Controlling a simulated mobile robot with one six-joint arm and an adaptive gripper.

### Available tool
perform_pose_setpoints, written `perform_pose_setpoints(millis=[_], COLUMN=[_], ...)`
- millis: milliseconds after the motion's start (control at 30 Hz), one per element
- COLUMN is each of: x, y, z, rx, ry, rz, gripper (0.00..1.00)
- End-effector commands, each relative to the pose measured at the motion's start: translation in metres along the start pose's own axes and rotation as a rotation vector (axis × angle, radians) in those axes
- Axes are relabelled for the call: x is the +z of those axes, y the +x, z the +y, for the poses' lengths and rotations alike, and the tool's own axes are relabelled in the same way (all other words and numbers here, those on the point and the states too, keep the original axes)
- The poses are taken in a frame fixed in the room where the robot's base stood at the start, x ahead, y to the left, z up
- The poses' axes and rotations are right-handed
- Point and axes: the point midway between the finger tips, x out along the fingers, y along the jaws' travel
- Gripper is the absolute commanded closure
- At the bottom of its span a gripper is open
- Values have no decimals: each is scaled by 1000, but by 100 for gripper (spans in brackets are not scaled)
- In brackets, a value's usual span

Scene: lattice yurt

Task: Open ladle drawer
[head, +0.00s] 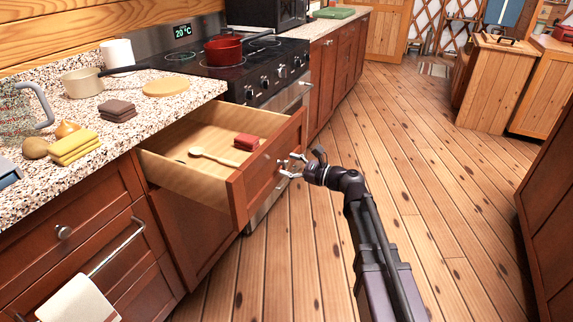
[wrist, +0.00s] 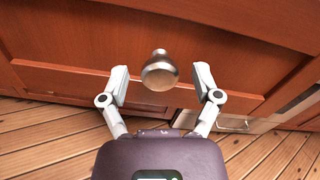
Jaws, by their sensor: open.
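The ladle drawer (head: 268,172) stands pulled out from under the speckled counter in the head view. A wooden ladle (head: 214,156) and a small dark red block (head: 246,142) lie inside it. My gripper (head: 288,166) is at the drawer's front, by its knob. In the wrist view the round metal knob (wrist: 160,72) sits between the two fingers of my gripper (wrist: 160,88). The fingers are spread, with a gap on each side of the knob. The drawer front (wrist: 235,70) fills much of that view.
The stove (head: 262,75) with a red pot (head: 223,50) is beyond the drawer. The counter (head: 190,97) holds a beige pan (head: 82,82), yellow cloths (head: 73,148) and other items. A towel (head: 78,300) hangs at lower left. The wooden floor (head: 420,170) to the right is clear.

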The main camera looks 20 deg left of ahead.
Motion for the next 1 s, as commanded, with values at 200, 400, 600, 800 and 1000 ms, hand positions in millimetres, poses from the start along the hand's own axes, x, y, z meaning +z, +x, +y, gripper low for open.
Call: perform_pose_setpoints(millis=[200,400,600,800,1000], x=[0,0,0,0,0], y=[-28,-58,-85,-101,-107], z=[1,2,1,1,1], rx=[-2,-2,-2,-1,0], ry=[0,0,0,0,0], rz=[0,0,0,0,-1], gripper=[19,19,19,19,19])
